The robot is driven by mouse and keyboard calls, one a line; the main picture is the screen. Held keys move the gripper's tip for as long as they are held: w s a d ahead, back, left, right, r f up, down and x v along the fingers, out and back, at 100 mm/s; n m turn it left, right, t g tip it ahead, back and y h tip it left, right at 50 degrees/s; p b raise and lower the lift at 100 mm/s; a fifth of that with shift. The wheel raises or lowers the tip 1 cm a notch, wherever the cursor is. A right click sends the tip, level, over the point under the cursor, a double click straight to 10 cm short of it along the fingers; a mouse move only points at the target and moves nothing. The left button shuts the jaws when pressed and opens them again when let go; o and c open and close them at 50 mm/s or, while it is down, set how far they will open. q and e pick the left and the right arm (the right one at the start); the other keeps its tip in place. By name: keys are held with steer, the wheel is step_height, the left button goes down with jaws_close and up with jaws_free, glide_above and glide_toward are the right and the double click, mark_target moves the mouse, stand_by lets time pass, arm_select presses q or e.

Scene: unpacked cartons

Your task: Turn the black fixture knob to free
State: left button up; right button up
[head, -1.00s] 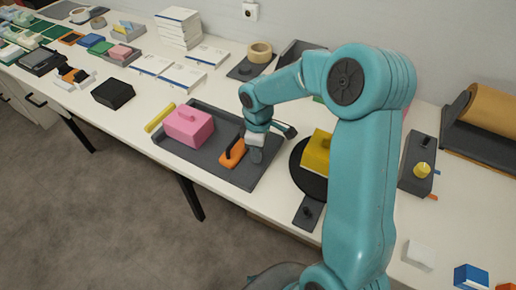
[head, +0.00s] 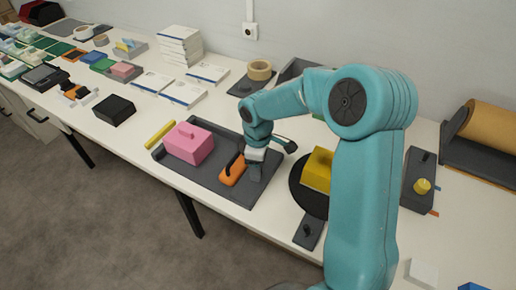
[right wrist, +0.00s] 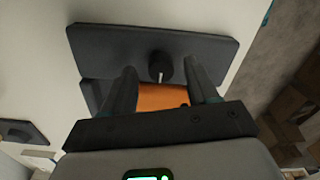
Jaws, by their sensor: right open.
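The black fixture knob (right wrist: 160,66) with a white pointer line stands on a dark grey plate (right wrist: 105,45) in the right wrist view. My right gripper (right wrist: 161,79) is open, its two fingers apart, with the knob showing between and just beyond the fingertips. I cannot tell whether they touch it. An orange surface (right wrist: 158,97) shows behind the fingers. The knob is not clearly visible there. My left gripper is not in view.
A pink block (head: 188,146) sits in the tray, with a yellow bar (head: 160,134) at its left. A yellow block (head: 317,168) on a black disc and a small dark plate (head: 308,238) stand right of the tray. The table's front edge is close.

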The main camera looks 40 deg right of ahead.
step_height(320, 180, up, 15)
steer(key=p, duration=0.1)
steer(key=shift+r, duration=0.2)
stand_by(0.5)
